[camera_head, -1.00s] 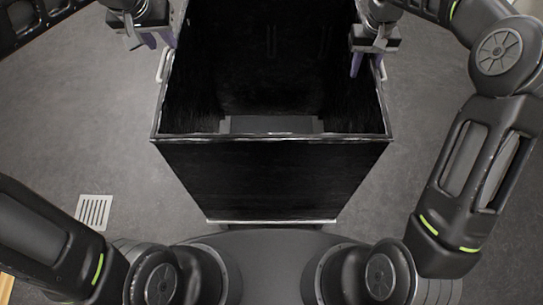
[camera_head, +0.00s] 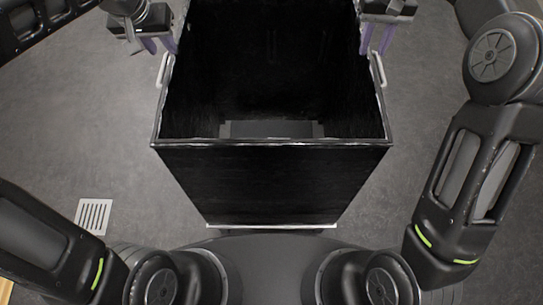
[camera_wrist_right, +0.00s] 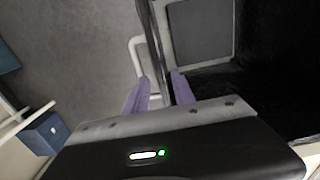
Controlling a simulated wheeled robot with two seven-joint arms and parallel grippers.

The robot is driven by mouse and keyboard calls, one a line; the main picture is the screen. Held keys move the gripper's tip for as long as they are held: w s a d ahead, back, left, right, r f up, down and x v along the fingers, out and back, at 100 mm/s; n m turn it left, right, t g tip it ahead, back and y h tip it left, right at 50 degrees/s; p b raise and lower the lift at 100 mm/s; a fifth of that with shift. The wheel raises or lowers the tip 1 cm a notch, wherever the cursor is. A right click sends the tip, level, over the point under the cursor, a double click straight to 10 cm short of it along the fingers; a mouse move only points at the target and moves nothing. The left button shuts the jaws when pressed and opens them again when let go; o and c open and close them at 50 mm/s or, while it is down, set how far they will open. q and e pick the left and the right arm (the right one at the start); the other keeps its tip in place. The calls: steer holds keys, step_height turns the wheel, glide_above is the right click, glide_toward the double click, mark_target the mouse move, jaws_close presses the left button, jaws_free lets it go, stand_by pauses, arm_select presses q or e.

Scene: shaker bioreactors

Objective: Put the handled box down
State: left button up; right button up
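The handled box (camera_head: 270,180) is black and open-topped, in the middle of the head view. It looks upright. A pale handle (camera_head: 162,70) is on its left side and another (camera_head: 378,70) on its right side. My right gripper (camera_head: 376,50) is above the right rim, fingers apart. In the right wrist view, its purple fingers (camera_wrist_right: 160,88) appear either side of the box wall, with the handle (camera_wrist_right: 134,55) beyond them. What lies under the box is hidden.
Grey floor is open on both sides of the box. A floor grate (camera_head: 93,216) lies at the left. The right wrist view shows a blue block (camera_wrist_right: 45,133) and pale furniture at the lower left. My own base is close to the box's near side.

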steer(key=shift+r, duration=0.95)
steer(key=shift+s+f, duration=0.1)
